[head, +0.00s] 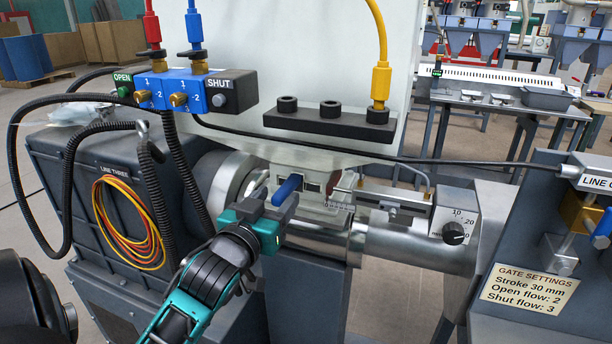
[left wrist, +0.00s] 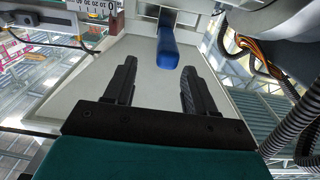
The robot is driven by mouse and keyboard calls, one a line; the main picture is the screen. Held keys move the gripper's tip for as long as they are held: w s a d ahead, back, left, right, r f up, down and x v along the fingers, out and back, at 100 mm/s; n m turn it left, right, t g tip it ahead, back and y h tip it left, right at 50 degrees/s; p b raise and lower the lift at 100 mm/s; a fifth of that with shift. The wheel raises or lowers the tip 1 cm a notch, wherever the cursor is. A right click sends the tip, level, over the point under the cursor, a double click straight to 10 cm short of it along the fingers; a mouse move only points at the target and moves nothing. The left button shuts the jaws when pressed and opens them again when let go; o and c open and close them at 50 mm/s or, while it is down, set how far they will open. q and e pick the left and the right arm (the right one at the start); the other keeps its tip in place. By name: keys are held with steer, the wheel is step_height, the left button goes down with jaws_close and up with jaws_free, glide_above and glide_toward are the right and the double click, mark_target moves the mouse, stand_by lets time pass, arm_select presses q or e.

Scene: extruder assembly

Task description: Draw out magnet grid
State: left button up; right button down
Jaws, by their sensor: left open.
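The magnet grid shows as a blue handle (head: 288,188) at a slot in the machine's throat, with the rest hidden inside or behind my gripper. In the left wrist view the blue handle (left wrist: 167,48) points out towards me, slightly right of the middle between the fingertips. My left gripper (head: 274,205) is open in front of the handle. In the left wrist view its two black fingers (left wrist: 158,68) stand apart with nothing between them, and the handle lies beyond their tips. My right gripper is in neither view.
Beside the slot are a silver barrel (head: 335,232), a scale and a dial block (head: 458,217). A black manifold (head: 328,121) and a blue valve block (head: 170,88) sit above. Black hoses (head: 150,175) hang left of my arm. A settings card (head: 528,287) is at right.

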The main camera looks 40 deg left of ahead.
mark_target(285, 187)
arm_select(q)
steer(key=shift+a+f+x, duration=0.15)
steer(key=shift+f+x, duration=0.05)
steer(key=shift+x, duration=1.3)
steer(key=shift+a+f+x, duration=0.1)
steer(key=shift+f+x, duration=0.05)
steer(key=shift+x, duration=1.4)
steer(key=shift+s, duration=0.15)
steer(key=shift+r, duration=0.1)
jaws_close()
